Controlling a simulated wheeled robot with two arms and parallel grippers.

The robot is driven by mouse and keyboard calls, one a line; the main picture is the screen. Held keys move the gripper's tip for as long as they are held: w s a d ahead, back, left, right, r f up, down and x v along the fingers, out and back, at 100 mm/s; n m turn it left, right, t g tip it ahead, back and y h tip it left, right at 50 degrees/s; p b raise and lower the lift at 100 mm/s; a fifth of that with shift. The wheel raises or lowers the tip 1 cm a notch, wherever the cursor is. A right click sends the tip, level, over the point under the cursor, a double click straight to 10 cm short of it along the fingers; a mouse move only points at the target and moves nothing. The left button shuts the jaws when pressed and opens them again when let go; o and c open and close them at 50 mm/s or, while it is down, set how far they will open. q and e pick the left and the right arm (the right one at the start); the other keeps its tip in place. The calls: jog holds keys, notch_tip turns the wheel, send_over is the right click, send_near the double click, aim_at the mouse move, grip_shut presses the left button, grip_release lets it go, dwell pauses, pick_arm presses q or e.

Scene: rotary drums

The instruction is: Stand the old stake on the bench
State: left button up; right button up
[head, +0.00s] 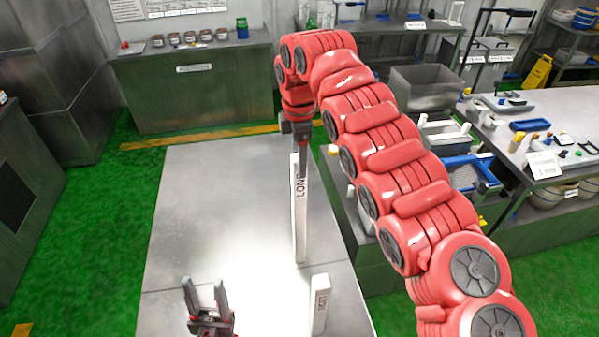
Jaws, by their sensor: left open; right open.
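A tall white stake (299,215) with lettering that reads "LONG" stands upright on the grey bench top (190,210). A shorter white stake-like piece (320,302), with a label too small to read surely, is near the front right of the bench. Which of the two is the old stake I cannot tell. My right gripper (299,150) is open at the top of the tall stake, pointing down; whether it touches I cannot tell. My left gripper (207,292) is open and empty over the front of the bench, left of the short piece.
My red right arm crosses the right side and hides part of the place behind. A cluttered side table (560,110) is at the right, with a grey bin (428,88) beyond my arm. A cabinet (190,90) with jars stands at the back. The bench's left half is clear.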

notch_tip(320, 180, up, 6)
jog(key=p, duration=0.4)
jog(key=shift+r, duration=0.15)
jog(key=shift+r+p, duration=0.65)
jog(key=shift+p, duration=0.05)
jog(key=shift+f, duration=0.1)
jog(key=shift+s, duration=0.1)
